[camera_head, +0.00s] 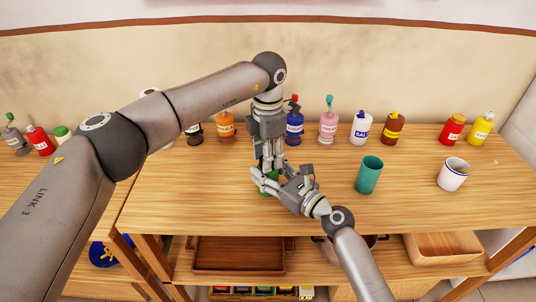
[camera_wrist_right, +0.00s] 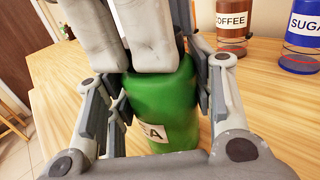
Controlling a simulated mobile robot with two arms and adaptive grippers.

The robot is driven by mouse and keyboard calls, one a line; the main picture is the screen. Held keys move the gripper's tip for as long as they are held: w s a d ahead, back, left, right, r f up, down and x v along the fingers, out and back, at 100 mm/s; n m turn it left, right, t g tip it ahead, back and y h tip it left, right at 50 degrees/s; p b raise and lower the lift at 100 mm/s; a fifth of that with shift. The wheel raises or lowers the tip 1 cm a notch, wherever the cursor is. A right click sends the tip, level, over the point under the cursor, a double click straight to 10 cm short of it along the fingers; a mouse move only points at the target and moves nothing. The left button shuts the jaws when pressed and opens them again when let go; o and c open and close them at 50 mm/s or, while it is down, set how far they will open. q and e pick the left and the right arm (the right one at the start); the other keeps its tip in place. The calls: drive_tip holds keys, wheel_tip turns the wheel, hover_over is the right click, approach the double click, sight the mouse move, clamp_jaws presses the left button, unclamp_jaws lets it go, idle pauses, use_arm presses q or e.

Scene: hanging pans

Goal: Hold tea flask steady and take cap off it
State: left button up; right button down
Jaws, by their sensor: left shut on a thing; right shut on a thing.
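The green tea flask (camera_wrist_right: 160,100) stands upright on the wooden table, part of its label showing in the right wrist view. In the head view only small green patches of it show between my grippers. My right gripper (camera_head: 268,184) comes from the right and is shut around the flask's body, with a finger on each side. My left gripper (camera_head: 268,164) points straight down from above and is shut at the top of the flask. Its pale fingers (camera_wrist_right: 130,40) hide the cap between them.
A teal cup (camera_head: 369,175) and a white mug (camera_head: 453,174) stand to the right. Several bottles line the back edge, including a blue one (camera_head: 295,124) and a pink one (camera_head: 328,124). A wooden tray (camera_head: 238,255) lies on the shelf below. The table's front is clear.

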use_arm(q)
drive_tip(key=n, duration=0.7)
drive_tip(key=shift+n, duration=0.3)
drive_tip(key=n, duration=1.2)
drive_tip(key=shift+r, duration=0.1)
drive_tip(key=n, duration=0.7)
drive_tip(key=shift+r, duration=0.15)
drive_tip(key=shift+r, duration=0.95)
